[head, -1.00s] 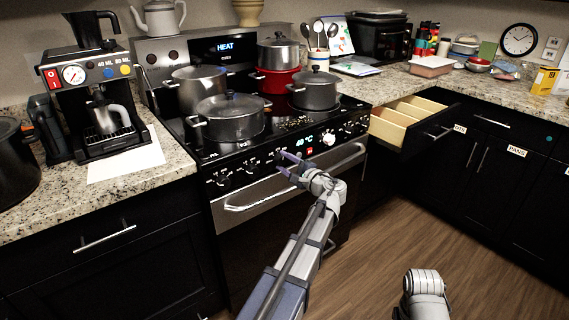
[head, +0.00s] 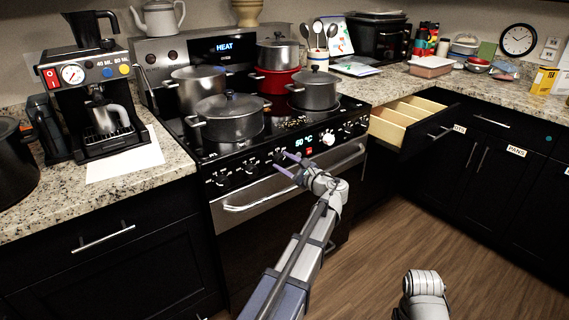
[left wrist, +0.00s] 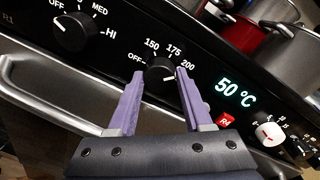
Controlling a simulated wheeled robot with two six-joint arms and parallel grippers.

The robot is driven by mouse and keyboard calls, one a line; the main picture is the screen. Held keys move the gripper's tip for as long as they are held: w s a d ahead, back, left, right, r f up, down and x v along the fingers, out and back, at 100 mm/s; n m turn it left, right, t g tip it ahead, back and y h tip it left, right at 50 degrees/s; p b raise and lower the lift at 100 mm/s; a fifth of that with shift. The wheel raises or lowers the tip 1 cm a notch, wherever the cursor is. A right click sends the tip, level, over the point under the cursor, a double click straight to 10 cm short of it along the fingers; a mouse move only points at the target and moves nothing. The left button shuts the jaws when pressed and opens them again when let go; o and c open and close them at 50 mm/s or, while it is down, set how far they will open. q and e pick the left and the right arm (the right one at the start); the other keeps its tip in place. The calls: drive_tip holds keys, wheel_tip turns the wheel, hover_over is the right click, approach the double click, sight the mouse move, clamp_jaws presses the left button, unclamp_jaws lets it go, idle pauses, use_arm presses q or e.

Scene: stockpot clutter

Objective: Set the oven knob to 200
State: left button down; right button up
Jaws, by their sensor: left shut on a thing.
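The black oven knob (left wrist: 160,70) is in the middle of the left wrist view, ringed by the marks OFF, 150, 175 and 200. My left gripper (left wrist: 155,76) has its purple fingers on both sides of this knob and is shut on it. In the head view the left gripper (head: 281,160) is at the oven's front panel, and its fingers partly hide the knob. I cannot clearly read which mark the pointer faces. The oven display (left wrist: 235,92) reads 50 °C. My right gripper is not in view.
Another black knob (left wrist: 75,32), marked OFF, MED and HI, is to the left. The oven door handle (head: 290,181) runs below the panel. Pots (head: 232,118) stand on the cooktop. An open drawer (head: 408,122) is at the right.

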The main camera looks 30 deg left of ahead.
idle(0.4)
use_arm(q)
drive_tip(key=shift+c, duration=1.6)
unclamp_jaws()
drive_tip(key=v, duration=0.7)
drive_tip(key=shift+d, duration=0.4)
drive_tip(key=shift+s, duration=0.1)
